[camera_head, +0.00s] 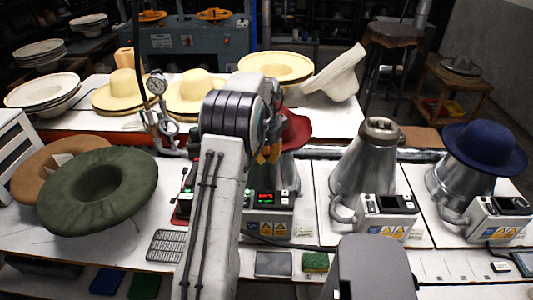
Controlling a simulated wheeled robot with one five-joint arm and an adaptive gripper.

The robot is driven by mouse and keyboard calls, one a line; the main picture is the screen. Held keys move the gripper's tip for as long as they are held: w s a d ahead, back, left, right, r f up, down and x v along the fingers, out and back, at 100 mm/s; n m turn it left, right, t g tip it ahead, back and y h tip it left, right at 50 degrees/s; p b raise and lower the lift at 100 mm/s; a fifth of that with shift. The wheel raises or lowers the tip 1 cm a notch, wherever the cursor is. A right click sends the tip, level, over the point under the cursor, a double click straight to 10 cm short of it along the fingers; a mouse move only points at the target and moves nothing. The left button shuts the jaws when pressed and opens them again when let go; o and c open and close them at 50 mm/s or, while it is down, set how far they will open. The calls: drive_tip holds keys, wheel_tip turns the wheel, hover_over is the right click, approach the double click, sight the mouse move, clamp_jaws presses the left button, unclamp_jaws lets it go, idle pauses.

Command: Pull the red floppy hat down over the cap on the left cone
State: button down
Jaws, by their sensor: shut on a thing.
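The red floppy hat (296,131) is at the top of the left cone (287,172), mostly behind my arm; only its right side shows. My gripper (269,153), with orange fingers, is at the hat's near left side and is shut on the hat's brim. The fingertips are partly covered by my arm, so the exact grip is hard to see. The cap on the left cone is hidden, and I cannot tell how far down the hat sits over it.
The middle cone (362,170) is bare and the right cone (458,185) wears a blue hat (484,148). Control boxes (388,216) stand before the cones. A green hat (97,191) and a brown hat (50,163) lie at left. Pale hats fill the table behind.

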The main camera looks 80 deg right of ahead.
drive_tip(key=shift+f+b, duration=0.7)
drive_tip(key=shift+f, duration=1)
drive_tip(key=shift+d+r+p, duration=0.1)
drive_tip(key=shift+r+p, duration=0.35)
drive_tip(key=shift+f, duration=0.4)
idle(0.5)
idle(0.4)
drive_tip(key=c, duration=1.2)
unclamp_jaws()
